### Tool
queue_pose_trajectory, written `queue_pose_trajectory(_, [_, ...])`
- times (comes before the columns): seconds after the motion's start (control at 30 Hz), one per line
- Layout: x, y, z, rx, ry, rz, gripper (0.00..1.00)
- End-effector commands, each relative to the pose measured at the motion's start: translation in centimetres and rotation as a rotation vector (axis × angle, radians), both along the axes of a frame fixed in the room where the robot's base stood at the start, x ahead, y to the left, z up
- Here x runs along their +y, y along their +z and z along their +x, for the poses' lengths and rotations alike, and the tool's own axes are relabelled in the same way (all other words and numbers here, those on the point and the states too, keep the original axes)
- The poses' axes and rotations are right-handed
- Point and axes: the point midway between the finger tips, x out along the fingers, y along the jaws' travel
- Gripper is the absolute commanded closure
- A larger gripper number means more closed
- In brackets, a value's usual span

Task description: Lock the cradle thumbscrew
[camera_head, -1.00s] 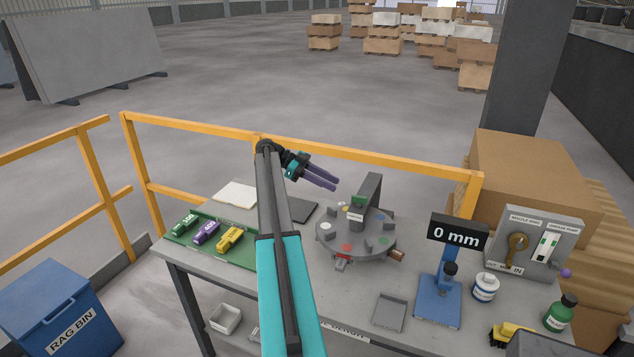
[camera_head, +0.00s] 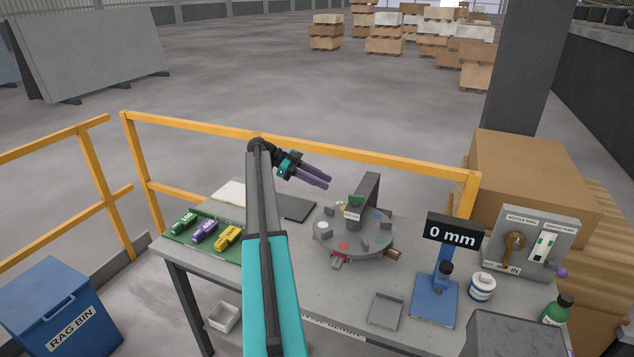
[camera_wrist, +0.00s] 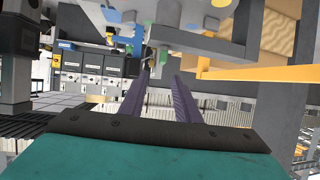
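No part can be surely told as the cradle thumbscrew. A round grey turntable (camera_head: 335,247) on the bench carries an upright grey bracket (camera_head: 367,194), coloured discs and small blocks. A blue stand (camera_head: 433,302) with a black knob (camera_head: 446,268) and a "0 mm" display (camera_head: 452,231) stands to the right. My gripper (camera_head: 328,184) is in the air above the bench's back edge, left of the bracket. Its purple fingers are apart and empty in the wrist view (camera_wrist: 162,80).
A green tray (camera_head: 185,243) of coloured clamp-like items lies at the left. A yellow rail (camera_head: 390,165) runs behind the bench. A shallow grey tray (camera_head: 385,310), white jar (camera_head: 481,287), green bottle (camera_head: 556,310) and labelled panel (camera_head: 540,222) stand at the right.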

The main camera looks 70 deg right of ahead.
Motion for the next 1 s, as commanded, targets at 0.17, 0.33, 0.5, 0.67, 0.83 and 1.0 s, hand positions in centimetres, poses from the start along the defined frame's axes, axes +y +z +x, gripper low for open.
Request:
queue_pose_trajectory(0.17, [-0.3,0.0,-0.8,0.0,-0.008,-0.001,0.7])
queue_pose_trajectory(0.33, [-0.4,0.0,-1.1,-0.001,-0.011,-0.001,0.7])
queue_pose_trajectory(0.5, [0.3,-0.8,-0.2,-0.01,0.019,0.028,0.7])
queue_pose_trajectory(0.67, [2.6,-3.3,2.9,-0.04,0.123,0.121,0.7])
queue_pose_trajectory(0.83, [7.1,-7.7,8.2,-0.082,0.312,0.289,0.7])
queue_pose_trajectory(1.0, [13.1,-12.6,14.0,-0.118,0.541,0.486,0.7])
